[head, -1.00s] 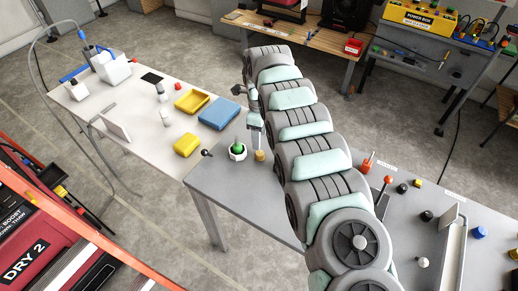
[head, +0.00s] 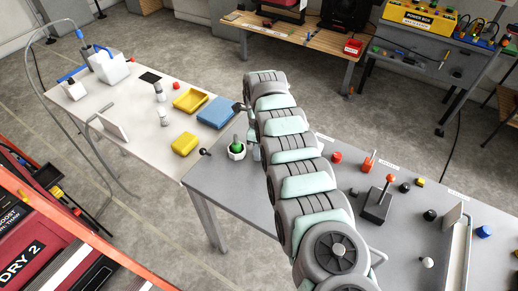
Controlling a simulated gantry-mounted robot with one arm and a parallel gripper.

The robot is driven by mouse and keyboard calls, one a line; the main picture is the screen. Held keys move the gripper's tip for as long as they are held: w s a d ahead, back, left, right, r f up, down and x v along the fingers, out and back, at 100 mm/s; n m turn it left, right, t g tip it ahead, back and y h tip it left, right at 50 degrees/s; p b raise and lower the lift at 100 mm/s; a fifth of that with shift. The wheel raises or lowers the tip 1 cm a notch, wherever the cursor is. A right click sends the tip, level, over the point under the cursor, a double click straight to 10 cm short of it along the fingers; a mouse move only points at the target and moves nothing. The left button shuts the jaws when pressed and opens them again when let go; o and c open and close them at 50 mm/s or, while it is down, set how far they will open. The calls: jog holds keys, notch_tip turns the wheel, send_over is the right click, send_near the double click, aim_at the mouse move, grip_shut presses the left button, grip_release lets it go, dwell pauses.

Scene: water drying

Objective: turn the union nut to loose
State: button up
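I cannot tell for sure which part is the union nut. A white angular ring-shaped piece with a green top (head: 237,149) stands on the near left end of the grey table (head: 215,178). My gripper (head: 255,153) is just right of it, partly hidden behind my arm. It is too small and covered to show whether the fingers are open or touch anything. The small brass-coloured piece seen earlier beside the white piece is hidden now.
A black-and-white knob (head: 205,152) lies left of the white piece. A blue tray (head: 217,112) and yellow boxes (head: 185,144) are on the white table. Right of my arm stand a red knob (head: 337,157) and an orange-topped lever (head: 377,203).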

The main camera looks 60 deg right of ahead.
grip_shut()
